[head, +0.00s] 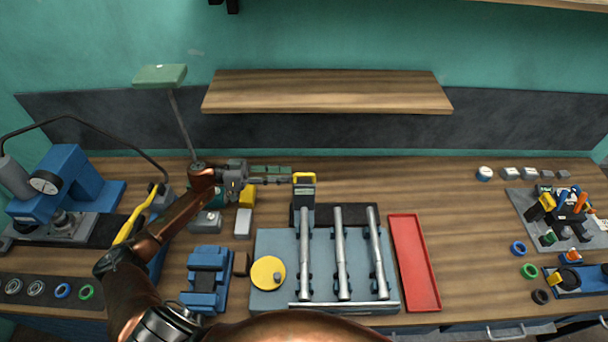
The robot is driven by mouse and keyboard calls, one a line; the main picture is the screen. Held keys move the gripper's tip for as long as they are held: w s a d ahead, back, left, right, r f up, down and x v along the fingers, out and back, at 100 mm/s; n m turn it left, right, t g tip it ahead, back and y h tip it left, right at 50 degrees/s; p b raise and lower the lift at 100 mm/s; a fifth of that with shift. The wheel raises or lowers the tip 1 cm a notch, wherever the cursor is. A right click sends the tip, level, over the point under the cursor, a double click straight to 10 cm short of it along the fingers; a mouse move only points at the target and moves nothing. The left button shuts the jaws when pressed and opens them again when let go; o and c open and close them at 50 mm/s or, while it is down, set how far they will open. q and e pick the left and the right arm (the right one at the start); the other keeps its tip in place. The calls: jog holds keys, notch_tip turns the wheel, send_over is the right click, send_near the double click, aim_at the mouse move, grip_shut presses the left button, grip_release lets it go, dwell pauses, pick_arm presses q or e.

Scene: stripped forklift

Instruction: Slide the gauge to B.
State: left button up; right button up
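The gauge appears to be the small grey-green block with a yellow loop handle (304,180), standing at the back of the grey fixture plate (268,246), near the top of the leftmost of three metal rods (340,255). My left gripper (292,176) reaches in from the left, its fingers pointing right. The fingertips end at the left side of the yellow handle. I cannot tell whether they touch it, or whether the fingers are open or shut. No letter B is readable. My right gripper is out of view.
A red tray (415,262) lies right of the plate. A yellow disc (267,273) sits on its left part. A blue press with a dial (60,190) stands at the left, and a wooden shelf (326,92) hangs above.

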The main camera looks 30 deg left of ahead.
aim_at(304, 174)
pick_arm(q)
jog(key=x, duration=0.7)
jog(key=shift+p, duration=0.4)
jog(key=shift+c, duration=0.3)
grip_shut()
jog(key=shift+w, duration=0.1)
